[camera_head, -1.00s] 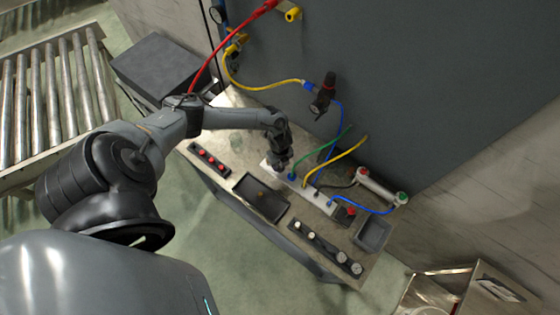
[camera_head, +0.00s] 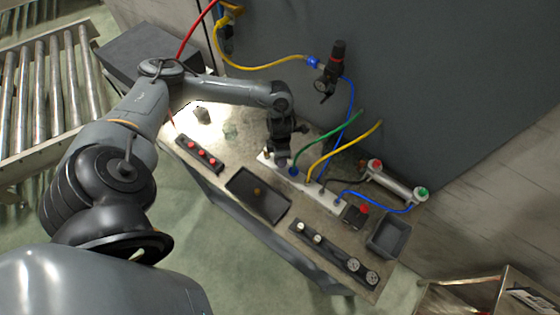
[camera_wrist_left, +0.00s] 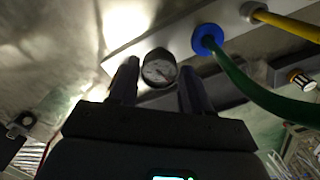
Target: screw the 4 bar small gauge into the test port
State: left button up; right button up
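In the head view my left gripper (camera_head: 281,158) points down at the left end of the pale manifold block (camera_head: 328,201), left of the blue fitting with the green hose (camera_head: 335,139). The gripper hides the gauge and the port there. The wrist view does not show the gauge's thread or how it meets the block. My right gripper is not in view.
A dark rack (camera_head: 334,254) with several gauges stands at the bench front. A dark tray (camera_head: 257,198), a strip with red knobs (camera_head: 200,154) and a bin (camera_head: 388,237) lie around. A yellow hose (camera_head: 352,146) rises right of the gripper. A grey wall stands behind.

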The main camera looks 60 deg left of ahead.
pick_arm(q)
jog(key=shift+o, duration=0.2)
jog(key=shift+r, duration=0.15)
jog(key=o, duration=0.6)
jog(key=shift+c, duration=0.2)
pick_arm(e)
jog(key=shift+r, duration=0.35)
